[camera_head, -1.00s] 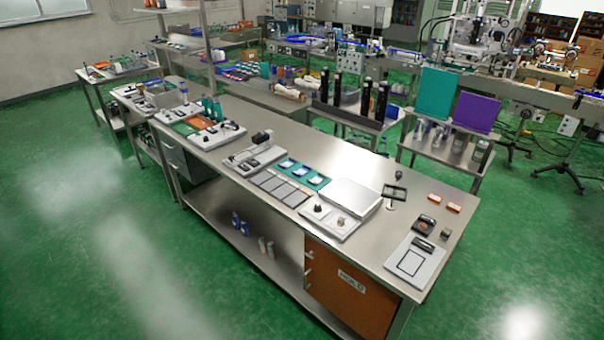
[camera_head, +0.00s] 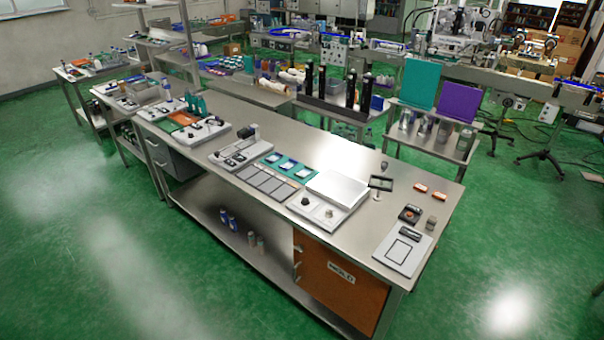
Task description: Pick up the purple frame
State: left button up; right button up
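A purple rectangular panel (camera_head: 459,102) stands upright, leaning slightly, at the back right, on a metal cart (camera_head: 411,137) behind the long workbench. It looks like a solid sheet; I cannot tell whether it has a frame's rim. A similar teal panel (camera_head: 419,83) stands just to its left and partly beside it. Neither of my grippers shows in this view, and nothing is seen touching the purple panel.
A long steel workbench (camera_head: 345,165) with scales, trays and small devices lies between me and the cart. Several metal canisters (camera_head: 465,140) stand on the cart below the panels. Machinery stands behind. The green floor (camera_head: 520,235) at the right is clear.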

aim_at(276, 157)
jog(key=i+j+z, duration=0.15)
jog(key=z, duration=0.3)
jog(key=i+j+z, duration=0.15)
jog(key=z, duration=0.3)
jog(key=j+z, duration=0.5)
jog(key=i+l, duration=0.05)
jog(key=l, duration=0.05)
